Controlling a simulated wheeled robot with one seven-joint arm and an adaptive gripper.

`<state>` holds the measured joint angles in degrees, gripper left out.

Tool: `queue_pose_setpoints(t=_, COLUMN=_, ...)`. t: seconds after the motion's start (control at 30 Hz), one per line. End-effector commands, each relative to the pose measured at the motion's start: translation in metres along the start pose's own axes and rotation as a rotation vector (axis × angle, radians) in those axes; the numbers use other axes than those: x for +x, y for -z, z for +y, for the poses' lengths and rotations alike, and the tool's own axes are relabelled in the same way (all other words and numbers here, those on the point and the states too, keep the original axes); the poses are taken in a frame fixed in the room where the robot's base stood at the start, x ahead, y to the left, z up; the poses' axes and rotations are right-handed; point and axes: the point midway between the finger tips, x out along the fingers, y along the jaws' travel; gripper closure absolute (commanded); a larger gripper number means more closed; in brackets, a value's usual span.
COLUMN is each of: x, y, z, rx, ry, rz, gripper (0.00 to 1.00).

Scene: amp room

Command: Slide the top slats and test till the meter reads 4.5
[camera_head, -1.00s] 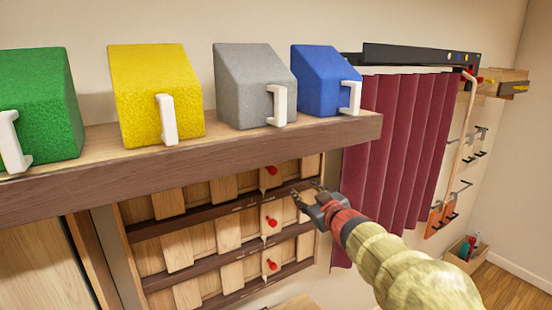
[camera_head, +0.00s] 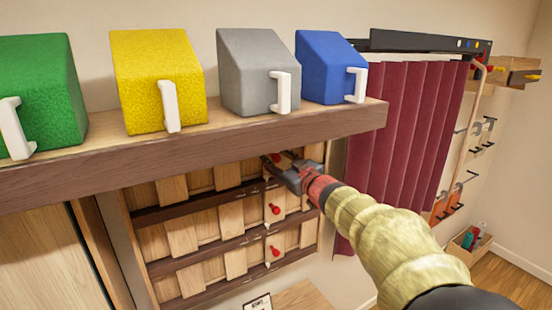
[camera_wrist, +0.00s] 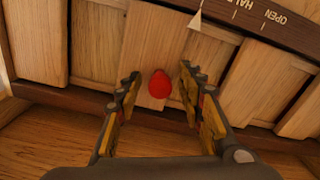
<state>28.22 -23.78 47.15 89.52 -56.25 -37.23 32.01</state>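The top slats (camera_head: 228,176) are pale wooden boards in the uppermost row of the wall panel, partly hidden under the shelf. Their red knob (camera_wrist: 160,84) is on one board in the wrist view. My gripper (camera_wrist: 158,76) is open, with one finger on each side of the knob and gaps visible between. A white pointer (camera_wrist: 195,20) is at the rail's leftmost visible mark, left of lettering reading "OPEN" and a partly cut word. In the head view my gripper (camera_head: 272,166) is at the top row's right end. I cannot make out a meter reading.
The shelf (camera_head: 200,150) juts out just above my gripper, bearing green, yellow, grey and blue bins. Two lower slat rows have red knobs (camera_head: 274,210). A maroon curtain (camera_head: 405,150) hangs at right. A small card (camera_head: 258,303) shows at the bottom edge.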

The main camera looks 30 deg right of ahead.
Motion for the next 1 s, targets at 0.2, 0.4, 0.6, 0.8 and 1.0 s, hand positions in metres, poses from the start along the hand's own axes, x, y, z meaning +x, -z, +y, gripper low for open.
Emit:
queue_pose_setpoints(t=0.2, x=0.0017, y=-0.0003, z=0.0, rx=0.0, ry=0.0, rz=0.0, gripper=0.62)
queue_pose_setpoints(t=0.4, x=0.0015, y=-0.0002, z=0.0001, rx=0.0, ry=0.0, rz=0.0, gripper=0.7)
queue_pose_setpoints(t=0.6, x=0.0014, y=-0.0002, z=0.0001, rx=0.0, ry=0.0, rz=0.0, gripper=0.81)
queue_pose_setpoints(t=0.8, x=0.0014, y=-0.0002, z=0.0001, rx=0.0, ry=0.0, rz=0.0, gripper=0.92)
queue_pose_setpoints(t=1.0, x=0.0014, y=-0.0002, z=0.0001, rx=0.0, ry=0.0, rz=0.0, gripper=1.0)
